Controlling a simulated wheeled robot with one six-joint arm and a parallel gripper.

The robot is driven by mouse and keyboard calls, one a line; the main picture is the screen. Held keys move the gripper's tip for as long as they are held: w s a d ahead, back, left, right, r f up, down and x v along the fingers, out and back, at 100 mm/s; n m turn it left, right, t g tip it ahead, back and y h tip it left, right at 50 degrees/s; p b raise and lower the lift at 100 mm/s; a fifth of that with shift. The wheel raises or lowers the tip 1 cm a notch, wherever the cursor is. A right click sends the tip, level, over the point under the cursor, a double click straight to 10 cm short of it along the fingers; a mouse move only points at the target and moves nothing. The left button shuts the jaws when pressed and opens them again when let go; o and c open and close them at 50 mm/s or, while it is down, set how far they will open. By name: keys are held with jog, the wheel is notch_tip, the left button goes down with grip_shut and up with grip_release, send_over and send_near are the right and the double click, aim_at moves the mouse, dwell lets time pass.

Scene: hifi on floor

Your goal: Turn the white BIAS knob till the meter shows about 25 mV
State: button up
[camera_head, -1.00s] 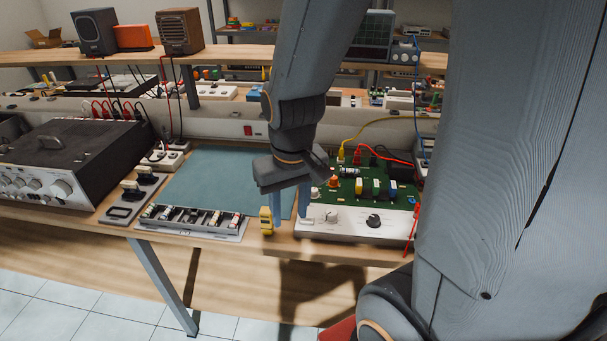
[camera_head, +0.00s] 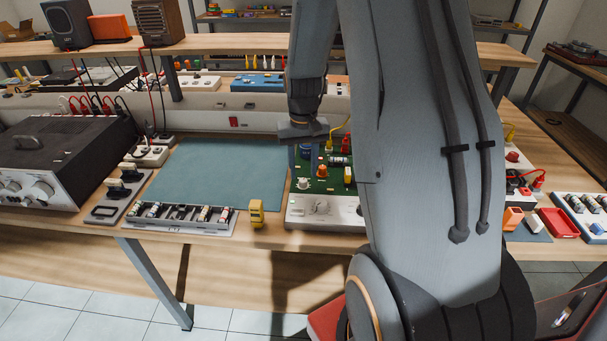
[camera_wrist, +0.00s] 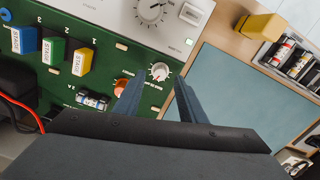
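A small white knob (camera_wrist: 160,72) with scale marks sits on a green circuit board (camera_wrist: 110,72), beside an orange knob (camera_wrist: 121,86); I cannot read a BIAS label. In the head view the white knob (camera_head: 302,184) is near the board's left edge. My gripper (camera_wrist: 157,83) is open and empty; in the wrist view its fingertips appear just below the white knob, one to each side, apart from it. In the head view my gripper (camera_head: 304,162) is over the board's left back part. A larger knob (camera_wrist: 151,11) is on the white front panel. No meter reading is legible.
A yellow block-like object (camera_head: 257,212) stands left of the board, near a tray of small parts (camera_head: 182,217). A teal mat (camera_head: 218,172) lies clear to the left. Coloured STAGE blocks (camera_wrist: 53,51) stand on the board. My arm hides the board's right part.

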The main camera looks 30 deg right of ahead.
aim_at(303, 180)
jog(key=shift+f+p, duration=0.3)
jog(key=shift+f, duration=1.2)
grip_shut()
jog(key=shift+m, duration=1.4)
grip_release()
jog(key=shift+r, duration=0.1)
jog(key=shift+r+b, duration=0.95)
jog(key=shift+r, duration=2.9)
